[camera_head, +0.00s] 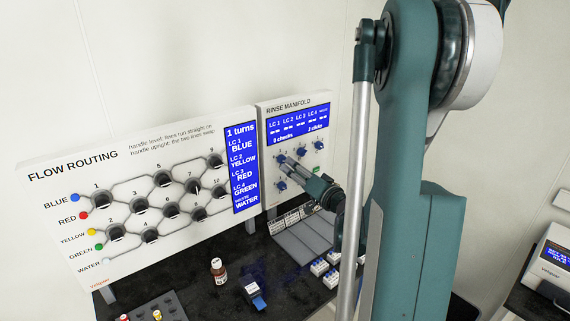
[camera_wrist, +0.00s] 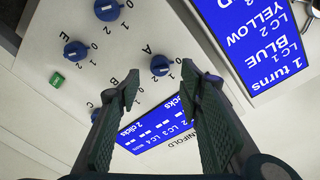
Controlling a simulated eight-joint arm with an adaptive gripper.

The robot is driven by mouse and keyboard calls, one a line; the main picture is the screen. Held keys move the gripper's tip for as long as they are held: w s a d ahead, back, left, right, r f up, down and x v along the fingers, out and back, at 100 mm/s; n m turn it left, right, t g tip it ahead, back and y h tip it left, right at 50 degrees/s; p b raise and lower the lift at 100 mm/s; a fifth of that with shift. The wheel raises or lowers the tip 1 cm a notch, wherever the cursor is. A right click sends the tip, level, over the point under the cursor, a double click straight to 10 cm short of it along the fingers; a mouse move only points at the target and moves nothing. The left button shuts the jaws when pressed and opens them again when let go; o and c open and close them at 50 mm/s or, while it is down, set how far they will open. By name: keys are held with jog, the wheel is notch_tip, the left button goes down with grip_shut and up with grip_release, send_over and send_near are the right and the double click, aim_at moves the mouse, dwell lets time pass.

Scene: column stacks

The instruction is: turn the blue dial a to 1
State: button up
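The blue dial A (camera_wrist: 160,65) is a round knob on the white rinse manifold panel, with an A and small numbers printed around it. It shows in the wrist view between and just beyond my fingertips; its pointer setting is too small to read. My gripper (camera_wrist: 170,81) is open, its two dark green padded fingers apart with nothing held. In the head view my gripper (camera_head: 303,174) is in front of the panel's left part, close to the dials. I cannot tell whether a finger touches the dial.
Other blue dials stand close by, including one (camera_wrist: 75,50) and another (camera_wrist: 107,8), plus a green button (camera_wrist: 57,79). The manifold's blue screen (camera_head: 299,122) is above the dials. The flow routing panel (camera_head: 62,201) is left. A brown bottle (camera_head: 218,270) stands on the bench below.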

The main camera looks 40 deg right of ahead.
aim_at(284, 162)
jog(key=w, duration=0.6)
jog(key=shift+w+d, duration=0.25)
jog(key=shift+c, duration=0.7)
jog(key=c, duration=0.8)
jog(key=shift+o, duration=0.2)
jog(key=shift+m, duration=0.3)
jog(key=m+b, duration=0.3)
jog(key=m, duration=0.2)
jog(key=m+b, duration=0.1)
jog(key=m, duration=0.1)
jog(key=m+b, duration=0.1)
jog(key=m, duration=0.2)
jog(key=shift+r+m+g+y, duration=0.2)
jog(key=shift+m+g+y, duration=0.1)
jog(key=shift+g, duration=0.1)
